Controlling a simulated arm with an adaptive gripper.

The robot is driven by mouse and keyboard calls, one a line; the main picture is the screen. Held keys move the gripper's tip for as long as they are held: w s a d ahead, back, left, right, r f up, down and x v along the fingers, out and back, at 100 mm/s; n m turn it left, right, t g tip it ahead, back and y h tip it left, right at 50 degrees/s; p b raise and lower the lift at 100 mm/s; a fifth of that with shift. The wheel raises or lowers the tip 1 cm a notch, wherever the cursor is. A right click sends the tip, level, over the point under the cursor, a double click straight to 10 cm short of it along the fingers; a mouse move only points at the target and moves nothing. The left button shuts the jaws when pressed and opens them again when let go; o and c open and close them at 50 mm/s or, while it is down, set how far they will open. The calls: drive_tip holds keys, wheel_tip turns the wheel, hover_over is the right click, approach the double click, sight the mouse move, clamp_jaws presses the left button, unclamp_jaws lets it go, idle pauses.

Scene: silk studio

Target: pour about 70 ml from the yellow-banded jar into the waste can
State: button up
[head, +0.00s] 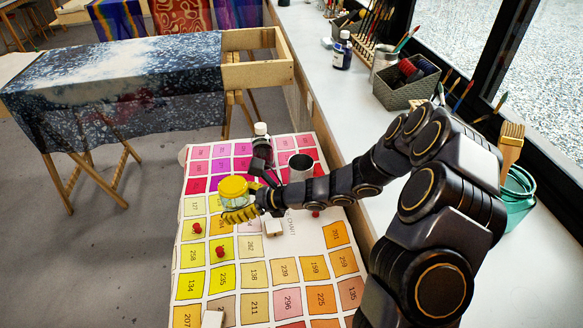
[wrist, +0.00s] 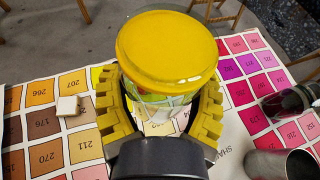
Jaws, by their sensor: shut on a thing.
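The yellow-banded jar (head: 235,188) is clear-walled with a yellow upper band and yellow round top; it also shows in the wrist view (wrist: 170,48). I cannot tell whether that top is a lid. My gripper (head: 241,212) has yellow ribbed fingers on both sides of the jar, shut on it. The jar looks upright, over the left part of the colour chart; its base and any gap below are hidden. A grey metal can (head: 300,166), apparently the waste can, stands to the right of the jar; it is at lower right in the wrist view (wrist: 283,164).
A dark bottle with a white cap (head: 262,143) stands behind, left of the can. Red pins (head: 197,228) and a pale block (wrist: 68,106) lie on the colour chart (head: 191,285). The windowsill on the right holds a basket (head: 405,92) and brushes. The chart's front area is mostly clear.

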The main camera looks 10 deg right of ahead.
wheel_tip(320, 180, up, 2)
drive_tip(key=shift+r, duration=0.1)
drive_tip(key=w+d+m+t+h, duration=0.7)
drive_tip(key=w+d+m+t, duration=0.15)
drive_tip(key=w+d, duration=1.8)
wheel_tip(320, 180, down, 7)
drive_tip(key=shift+s+d+f+g, duration=0.15)
drive_tip(key=shift+d+f+g, duration=0.05)
drive_tip(key=shift+d+g, duration=0.25)
drive_tip(key=shift+a+f, duration=0.1)
drive_tip(key=shift+a, duration=0.15)
